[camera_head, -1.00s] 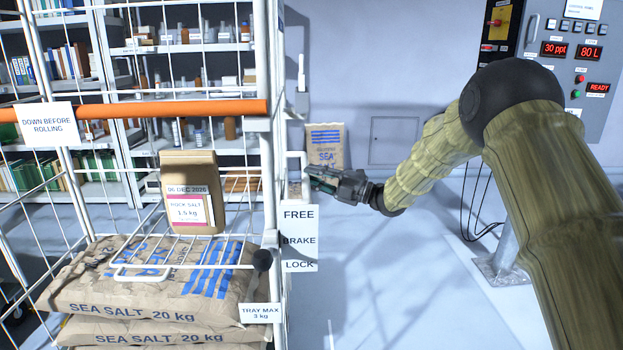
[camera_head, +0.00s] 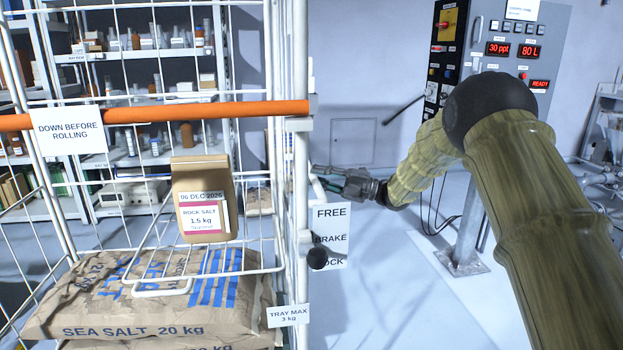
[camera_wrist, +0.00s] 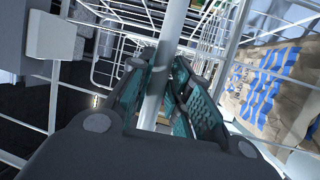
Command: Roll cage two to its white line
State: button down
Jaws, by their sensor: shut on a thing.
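The wire roll cage (camera_head: 299,200) fills the left of the head view. A horizontal orange bar (camera_head: 215,111) with a "DOWN BEFORE ROLLING" sign crosses it. A brown rock salt bag (camera_head: 203,200) stands on its wire tray, above sea salt sacks (camera_head: 150,290). A black knob (camera_head: 317,258) is in front of the FREE/BRAKE/LOCK plate (camera_head: 331,225), covering part of "LOCK". My gripper (camera_head: 318,178) is at the cage's right side. In the wrist view its fingers (camera_wrist: 165,95) are shut around a white tube (camera_wrist: 168,60) of the cage. I cannot make out a white line or cage number.
Shelves (camera_head: 145,84) with bottles and books stand behind the cage. A grey control cabinet (camera_head: 510,60) on a post (camera_head: 465,225) is at the right, with hanging cables. Pipework (camera_head: 598,165) is at the far right. Floor (camera_head: 390,270) right of the cage looks clear.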

jog(key=shift+w+d+r, duration=0.1)
jog(key=shift+d+r, duration=0.15)
jog(key=shift+d, duration=0.45)
jog(key=shift+w+d+r, duration=0.1)
jog(key=shift+d+r, duration=0.15)
jog(key=shift+d, duration=0.4)
jog(key=c, duration=1.6)
grip_release()
jog(key=shift+s+a, duration=0.1)
jog(key=shift+a, duration=0.1)
jog(key=shift+o, duration=1.4)
jog(key=shift+s+a+r, duration=0.1)
jog(key=shift+a, duration=0.4)
jog(key=v, duration=1.2)
jog(key=shift+f, duration=0.3)
jog(key=shift+d, duration=0.1)
